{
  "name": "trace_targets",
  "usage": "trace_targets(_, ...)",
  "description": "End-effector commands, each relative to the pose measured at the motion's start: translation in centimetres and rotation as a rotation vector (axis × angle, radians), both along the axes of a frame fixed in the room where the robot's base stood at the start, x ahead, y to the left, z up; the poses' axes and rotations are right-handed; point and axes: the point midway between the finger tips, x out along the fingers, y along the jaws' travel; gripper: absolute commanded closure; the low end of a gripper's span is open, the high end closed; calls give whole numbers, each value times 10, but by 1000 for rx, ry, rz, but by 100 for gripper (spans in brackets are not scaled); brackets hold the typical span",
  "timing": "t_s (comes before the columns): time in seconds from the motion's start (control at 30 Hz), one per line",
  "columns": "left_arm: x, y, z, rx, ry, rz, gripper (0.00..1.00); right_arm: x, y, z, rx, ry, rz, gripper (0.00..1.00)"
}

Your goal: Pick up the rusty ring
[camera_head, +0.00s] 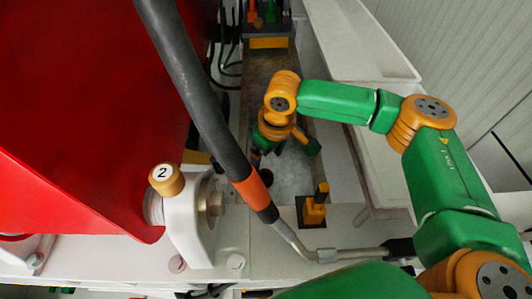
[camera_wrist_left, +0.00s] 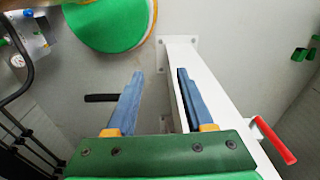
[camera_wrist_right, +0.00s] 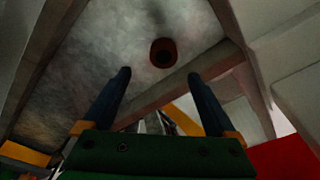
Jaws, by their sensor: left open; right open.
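The rusty ring (camera_wrist_right: 163,52) is a small reddish-brown ring with a dark centre, lying on a worn grey surface (camera_wrist_right: 95,50) in the right wrist view. My right gripper (camera_wrist_right: 159,75) is open and empty. In that view the ring appears beyond its fingertips, between their lines and apart from both. My left gripper (camera_wrist_left: 160,74) is open and empty in the left wrist view, beside a white post (camera_wrist_left: 190,85).
A grey hose with an orange band (camera_head: 252,190) crosses left of the right gripper. A large red housing (camera_head: 90,110) and a white fitting with a cap marked 2 (camera_head: 166,179) stand left. A yellow-orange block (camera_head: 314,210) stands near the trough's front. A red-handled lever (camera_wrist_left: 275,140) is right of the post.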

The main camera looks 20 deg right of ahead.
Motion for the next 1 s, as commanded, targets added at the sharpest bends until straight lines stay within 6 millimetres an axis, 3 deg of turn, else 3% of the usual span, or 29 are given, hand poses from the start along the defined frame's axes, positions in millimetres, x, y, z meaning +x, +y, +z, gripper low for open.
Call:
trace_targets(0.3,-3,0,26,0,7,0,48,8,-3,-48,-5,10,-1,8)
trace_targets(0.4,-4,0,26,0,9,0,48,10,-1,-65,-4,8,1,8)
trace_targets(0.63,-3,0,25,0,8,0,48,11,-1,-70,-2,5,1,8)
trace_targets(0.67,-3,0,25,0,7,0,48,11,-1,-70,-2,5,1,14)
trace_targets(0.9,-3,-1,25,-1,5,-1,48,11,-1,-70,-2,5,1,78)
trace_targets(1.0,-2,-1,25,-1,5,-1,48,11,-1,-70,-2,5,0,100)
